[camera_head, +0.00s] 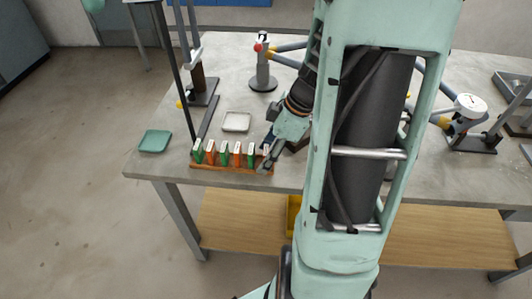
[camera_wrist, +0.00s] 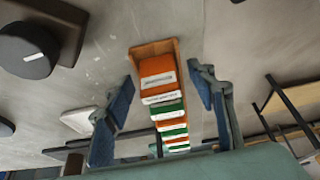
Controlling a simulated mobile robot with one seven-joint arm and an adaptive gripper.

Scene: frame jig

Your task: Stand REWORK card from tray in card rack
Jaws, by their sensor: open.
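A long orange-brown card rack (camera_head: 232,168) stands near the table's front left edge. It holds a row of upright green and orange cards with white labels. In the wrist view the rack (camera_wrist: 152,48) runs away between my fingers, and the nearest card is an orange card (camera_wrist: 157,72); its label is too small to read. My gripper (camera_head: 266,158) is at the rack's right end. Its blue-padded fingers (camera_wrist: 162,88) are open on either side of the row, with a gap visible on both sides. I cannot tell which card is the REWORK card.
A green tray (camera_head: 155,141) lies left of the rack and a pale tray (camera_head: 236,122) lies behind it; both look empty. A dark post stand (camera_head: 200,98) and a red-knobbed stand (camera_head: 263,80) rise farther back. My arm hides the table's middle.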

